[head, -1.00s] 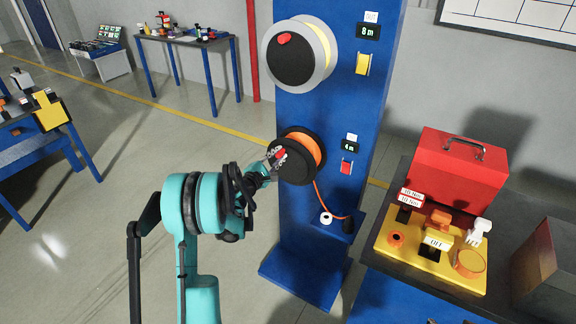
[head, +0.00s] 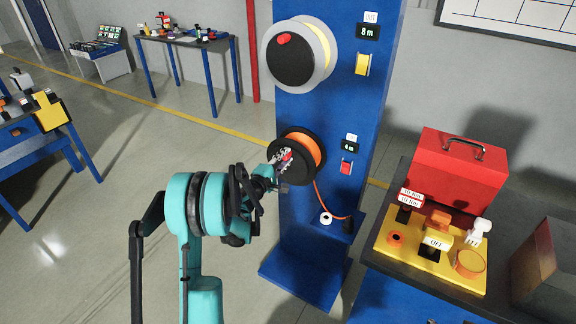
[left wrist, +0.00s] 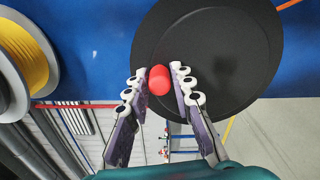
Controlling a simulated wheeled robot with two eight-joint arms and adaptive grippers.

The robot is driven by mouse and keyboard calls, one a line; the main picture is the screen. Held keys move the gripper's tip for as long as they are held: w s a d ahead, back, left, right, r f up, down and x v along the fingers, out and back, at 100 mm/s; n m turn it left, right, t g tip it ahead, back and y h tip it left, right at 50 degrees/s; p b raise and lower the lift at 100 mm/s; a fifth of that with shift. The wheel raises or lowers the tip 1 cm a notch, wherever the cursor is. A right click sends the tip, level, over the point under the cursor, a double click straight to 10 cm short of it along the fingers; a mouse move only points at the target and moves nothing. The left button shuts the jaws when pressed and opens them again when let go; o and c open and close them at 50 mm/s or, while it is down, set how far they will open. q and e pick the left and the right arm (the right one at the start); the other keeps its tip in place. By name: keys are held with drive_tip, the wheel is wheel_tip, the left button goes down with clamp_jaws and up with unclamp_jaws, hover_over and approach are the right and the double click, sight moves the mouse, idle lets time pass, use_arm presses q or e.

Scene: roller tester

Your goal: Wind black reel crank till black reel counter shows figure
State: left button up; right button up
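The black reel (head: 290,165), wound with orange hose (head: 311,149), is mounted on a blue column. Its red crank knob (head: 287,155) stands out from the dark face; it also shows in the left wrist view (left wrist: 160,81) against the black disc (left wrist: 225,55). My left gripper (head: 282,160) is at the reel face, its two fingers on either side of the knob and apparently closed on it. Contact on each side is hard to see. The black reel counter (head: 349,147) seems to show 4 m. My right gripper is not in view.
Above is a grey reel (head: 325,50) with its own red knob and a counter (head: 368,31) reading 8 m. An orange hose end hangs over a small blue shelf (head: 345,222). At right, a bench holds a red toolbox (head: 460,170) and a yellow fixture (head: 410,255).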

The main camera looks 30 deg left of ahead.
use_arm(q)
drive_tip(key=shift+o, duration=1.4)
drive_tip(key=shift+a, duration=0.1)
drive_tip(key=s, duration=0.5)
drive_tip(key=shift+a, duration=0.2)
